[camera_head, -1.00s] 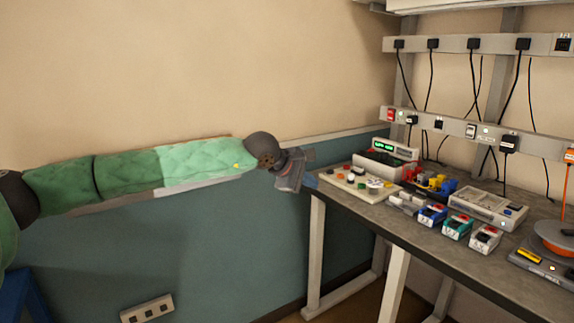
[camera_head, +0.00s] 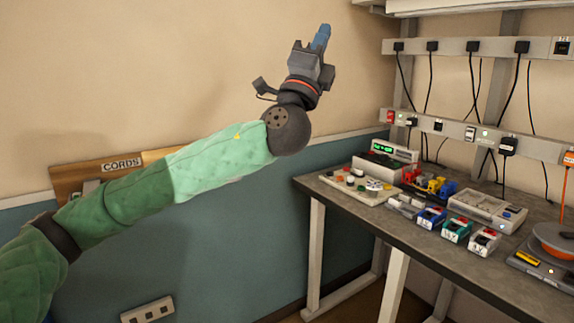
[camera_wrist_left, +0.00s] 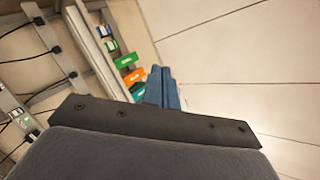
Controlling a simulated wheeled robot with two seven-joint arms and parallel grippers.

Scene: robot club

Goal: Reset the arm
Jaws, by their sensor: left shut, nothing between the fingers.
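My left arm, in a green quilted sleeve, comes in from the left in the head view. My left gripper (camera_head: 322,36) points upward in front of the beige wall, above and to the left of the workbench. Its blue fingers are shut with nothing between them. In the left wrist view the closed blue fingers (camera_wrist_left: 162,88) show against the ceiling and upper wall. My right gripper is not in view.
A grey workbench (camera_head: 405,237) on the right carries a board with small parts (camera_head: 360,185), a power supply (camera_head: 386,160) and several small boxes. Socket rails with black cords (camera_head: 470,45) run above it. A wooden "CORDS" board (camera_head: 70,180) is on the left wall.

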